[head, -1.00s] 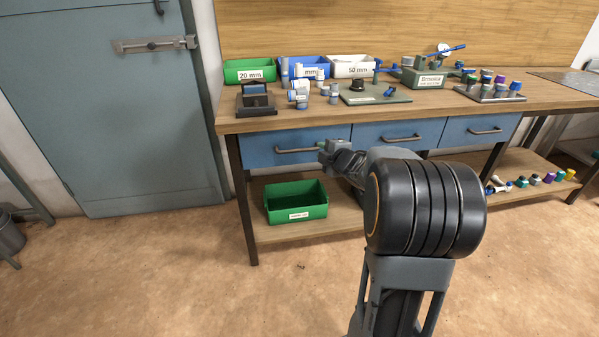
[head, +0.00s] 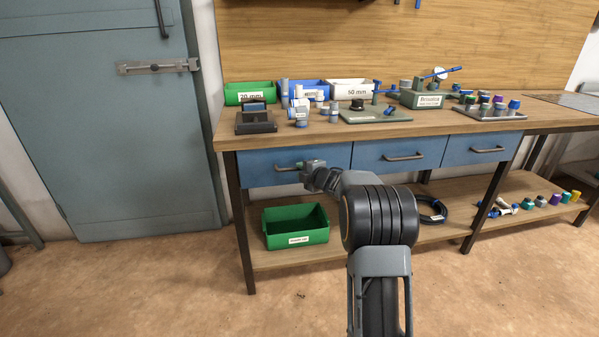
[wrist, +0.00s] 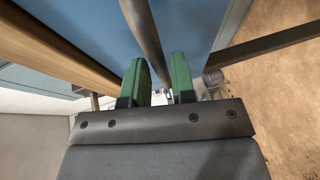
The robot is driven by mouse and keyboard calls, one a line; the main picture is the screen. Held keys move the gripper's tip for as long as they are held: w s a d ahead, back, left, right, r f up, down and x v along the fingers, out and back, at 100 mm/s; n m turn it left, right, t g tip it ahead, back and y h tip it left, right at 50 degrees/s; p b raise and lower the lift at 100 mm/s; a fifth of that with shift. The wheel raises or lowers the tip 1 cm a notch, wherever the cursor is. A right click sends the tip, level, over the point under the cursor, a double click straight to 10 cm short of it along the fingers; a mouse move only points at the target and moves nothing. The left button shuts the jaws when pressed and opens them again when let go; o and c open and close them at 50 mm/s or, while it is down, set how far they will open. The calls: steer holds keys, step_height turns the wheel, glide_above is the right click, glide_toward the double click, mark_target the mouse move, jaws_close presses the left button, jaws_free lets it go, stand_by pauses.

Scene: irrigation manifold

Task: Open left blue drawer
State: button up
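The left blue drawer (head: 262,175) is shut, flush in the bench front, with a grey bar handle (head: 285,169). My gripper (head: 311,164) is at the right end of this handle in the head view and hides part of it. In the wrist view, my gripper (wrist: 161,80) has two green fingertips that stand apart. The handle (wrist: 143,35) runs down between them, with a gap visible beside it. The blue drawer front (wrist: 85,30) lies just beyond. Whether a finger touches the bar I cannot tell.
Two more blue drawers, middle (head: 400,153) and right (head: 487,147), are shut. The wooden bench top (head: 225,130) above carries bins and fittings. A green bin (head: 296,241) stands on the lower shelf (head: 345,245). The floor (head: 180,280) in front is open.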

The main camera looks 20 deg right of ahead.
steer(key=shift+x, duration=1.05)
jaws_close()
